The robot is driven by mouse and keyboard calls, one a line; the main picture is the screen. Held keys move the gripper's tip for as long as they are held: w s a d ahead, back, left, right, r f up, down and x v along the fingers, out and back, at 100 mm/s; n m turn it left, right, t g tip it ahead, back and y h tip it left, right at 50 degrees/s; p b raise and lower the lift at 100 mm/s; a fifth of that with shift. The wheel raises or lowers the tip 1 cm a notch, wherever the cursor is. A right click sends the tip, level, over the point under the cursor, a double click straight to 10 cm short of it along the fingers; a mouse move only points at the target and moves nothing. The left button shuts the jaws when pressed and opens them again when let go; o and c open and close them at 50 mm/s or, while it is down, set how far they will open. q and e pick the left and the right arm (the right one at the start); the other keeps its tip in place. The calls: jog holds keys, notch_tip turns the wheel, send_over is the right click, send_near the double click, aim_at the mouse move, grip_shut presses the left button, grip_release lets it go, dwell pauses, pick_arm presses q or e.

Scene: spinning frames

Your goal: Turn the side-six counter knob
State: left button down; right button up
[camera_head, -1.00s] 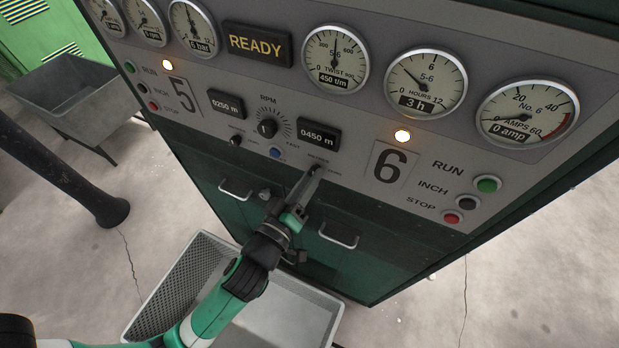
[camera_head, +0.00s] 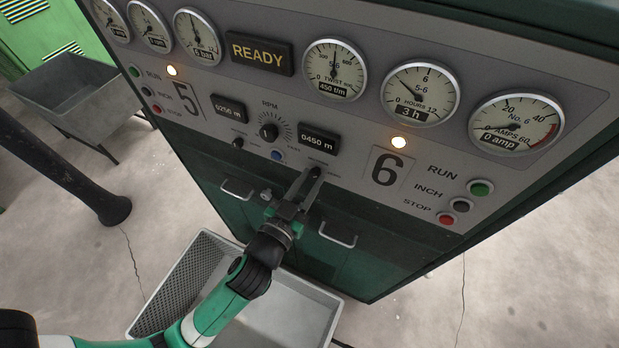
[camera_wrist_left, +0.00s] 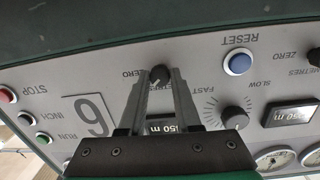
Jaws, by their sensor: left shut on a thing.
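The small black side-six counter knob (camera_wrist_left: 160,74) sits on the grey panel between the labels ZERO and METRES in the upside-down left wrist view. My left gripper (camera_head: 313,172) reaches up to it from below in the head view, its two fingers shut on the knob and mostly hiding it there. The side-six counter display (camera_head: 319,140) reads 0450 m just above the knob; the fingers partly cover it in the wrist view. The number 6 plate (camera_head: 385,172) is to the right. My right gripper is not in view.
The RPM dial (camera_head: 268,131) and blue RESET button (camera_head: 277,155) are left of the knob. RUN (camera_head: 481,188), INCH and STOP (camera_head: 446,219) buttons are far right. Drawer handles (camera_head: 338,237) stick out below the panel. A grey bin (camera_head: 318,312) stands under my arm.

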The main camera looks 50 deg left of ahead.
pick_arm(q)
jog(key=m+p, duration=0.1)
jog(key=m, duration=0.3)
jog(key=shift+r, duration=0.15)
jog(key=m+p, duration=0.1)
jog(key=m, duration=0.2)
jog(key=shift+m, duration=0.4)
jog(key=c, duration=0.6)
grip_release()
jog(key=shift+s, duration=0.1)
jog(key=v, duration=1.1)
jog(key=shift+d, duration=0.3)
